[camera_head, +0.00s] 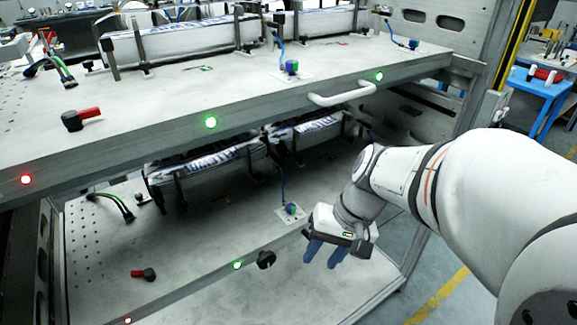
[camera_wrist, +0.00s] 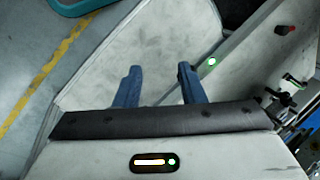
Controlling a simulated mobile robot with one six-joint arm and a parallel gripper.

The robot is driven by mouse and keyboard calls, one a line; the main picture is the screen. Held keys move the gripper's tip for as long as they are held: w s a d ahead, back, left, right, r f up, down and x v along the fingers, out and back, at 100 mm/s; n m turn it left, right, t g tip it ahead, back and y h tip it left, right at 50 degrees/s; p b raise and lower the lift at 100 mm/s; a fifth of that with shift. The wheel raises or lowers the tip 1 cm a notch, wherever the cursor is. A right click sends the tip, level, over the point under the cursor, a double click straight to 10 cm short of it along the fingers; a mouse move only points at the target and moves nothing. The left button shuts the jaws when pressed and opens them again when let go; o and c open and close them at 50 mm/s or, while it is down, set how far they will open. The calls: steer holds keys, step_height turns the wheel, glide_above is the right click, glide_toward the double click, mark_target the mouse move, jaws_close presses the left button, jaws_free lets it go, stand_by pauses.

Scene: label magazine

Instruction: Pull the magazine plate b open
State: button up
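Two grey magazine plates show in the head view, an upper plate (camera_head: 200,95) and a lower plate (camera_head: 215,235); I see no letter on either, so I cannot tell which is b. The upper plate has a white bar handle (camera_head: 341,93) on its front edge. My gripper (camera_head: 325,256) is low at the right, in front of the lower plate's front edge, with its blue fingers apart and nothing between them. The wrist view shows the same open fingers (camera_wrist: 160,72) over a pale flat surface (camera_wrist: 155,50), beside an edge with a green light (camera_wrist: 211,61).
Label packs (camera_head: 185,40) stand on the upper plate, and more packs (camera_head: 215,160) on the lower one. Red-handled levers (camera_head: 82,118) (camera_head: 144,274) sit near the left. A black knob (camera_head: 265,260) is left of my gripper. Open floor (camera_head: 455,260) lies right.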

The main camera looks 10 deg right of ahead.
steer(key=w+d+f+m+t+y+b, duration=0.35)
steer(key=w+f+y+b, duration=0.35)
steer(key=f+b, duration=0.4)
steer(key=w+d+f+m+t+b, duration=0.45)
steer(key=w+d+t, duration=0.25)
steer(key=d, duration=0.4)
steer(key=shift+n, duration=0.3)
steer(key=b+x, duration=0.1)
steer(key=x, duration=0.7)
steer(key=shift+s+b, duration=0.15)
steer(key=shift+b, duration=0.25)
steer(key=shift+c, duration=0.5)
jaws_close()
